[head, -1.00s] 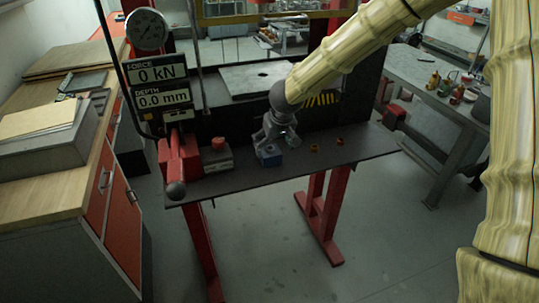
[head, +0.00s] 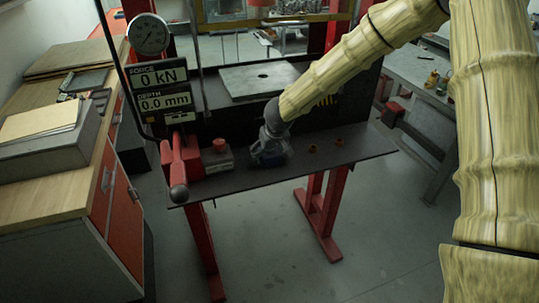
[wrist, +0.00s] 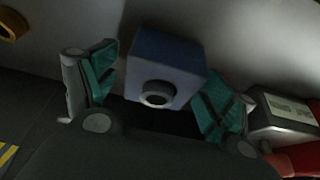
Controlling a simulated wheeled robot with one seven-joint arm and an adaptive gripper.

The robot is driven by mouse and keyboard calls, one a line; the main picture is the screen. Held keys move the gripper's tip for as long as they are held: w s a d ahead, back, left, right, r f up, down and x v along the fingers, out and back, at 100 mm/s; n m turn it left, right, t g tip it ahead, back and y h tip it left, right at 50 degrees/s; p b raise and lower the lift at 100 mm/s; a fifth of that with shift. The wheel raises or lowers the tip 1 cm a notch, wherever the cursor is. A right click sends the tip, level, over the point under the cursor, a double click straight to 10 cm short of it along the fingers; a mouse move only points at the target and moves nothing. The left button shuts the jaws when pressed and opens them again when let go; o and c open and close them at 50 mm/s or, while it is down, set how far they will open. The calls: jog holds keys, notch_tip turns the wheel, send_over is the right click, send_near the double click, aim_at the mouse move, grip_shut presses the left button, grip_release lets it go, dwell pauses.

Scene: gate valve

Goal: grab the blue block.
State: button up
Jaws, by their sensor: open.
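The blue block (wrist: 167,62) shows in the wrist view, with a round grey ring and dark hole on its facing side. My gripper (wrist: 158,82) is open, with one green-padded finger at each side of the block. The right finger is close to the block or touching it; a gap shows at the left finger. In the head view my gripper (head: 268,155) is low over the dark shelf (head: 330,152) of the press. It hides most of the block there, with only a bit of blue showing.
Left of my gripper stand a grey box with a red button (head: 219,147) and a red lever with a dark knob (head: 179,193). The shelf's front edge is close.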

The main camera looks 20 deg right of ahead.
jog(key=shift+w+f, duration=0.1)
jog(key=shift+f, duration=0.15)
grip_shut()
jog(key=shift+w+r, duration=0.1)
jog(key=shift+r, duration=0.15)
dwell(0.3)
